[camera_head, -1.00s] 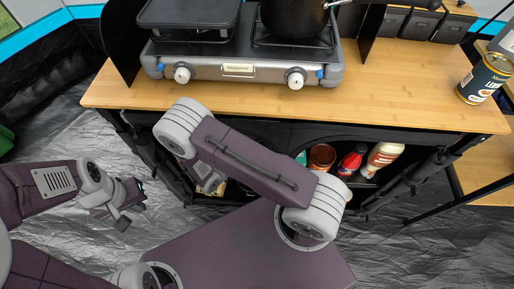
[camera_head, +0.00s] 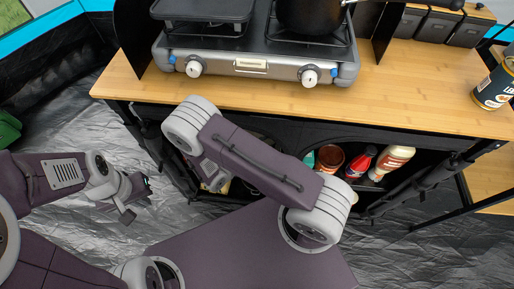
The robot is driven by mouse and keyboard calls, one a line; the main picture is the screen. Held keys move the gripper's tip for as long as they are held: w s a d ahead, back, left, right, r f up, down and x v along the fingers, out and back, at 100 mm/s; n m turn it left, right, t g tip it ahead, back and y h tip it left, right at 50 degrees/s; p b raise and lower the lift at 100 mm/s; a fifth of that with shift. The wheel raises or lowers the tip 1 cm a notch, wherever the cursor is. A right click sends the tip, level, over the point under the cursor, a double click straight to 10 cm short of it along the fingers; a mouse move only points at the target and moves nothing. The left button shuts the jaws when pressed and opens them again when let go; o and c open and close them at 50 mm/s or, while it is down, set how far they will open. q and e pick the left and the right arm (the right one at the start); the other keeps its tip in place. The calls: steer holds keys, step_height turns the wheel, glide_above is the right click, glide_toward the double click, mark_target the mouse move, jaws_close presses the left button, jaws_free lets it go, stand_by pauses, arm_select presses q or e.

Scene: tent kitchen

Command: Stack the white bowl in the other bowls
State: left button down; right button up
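I cannot make out a white bowl in this view. A reddish-brown round vessel (camera_head: 330,158) stands in the dark shelf under the counter; I cannot tell if it is a bowl. My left gripper (camera_head: 138,199) is at the left above the silvery floor, apart from the counter, with its fingers spread and nothing between them. My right arm folds in front of the shelf. The end of its wrist (camera_head: 213,175) points down beside the shelf's left opening, and its fingertips are hidden or too dark to tell.
A wooden counter (camera_head: 230,98) carries a camping stove (camera_head: 255,68) with a black pot (camera_head: 308,14) and a dark griddle (camera_head: 203,8). A can (camera_head: 493,87) stands at the right. The shelf also holds a red bottle (camera_head: 358,163) and a white-and-tan bottle (camera_head: 390,161).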

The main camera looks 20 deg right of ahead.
steer(key=p+v, duration=0.2)
steer(key=v, duration=1)
steer(key=shift+p, duration=0.35)
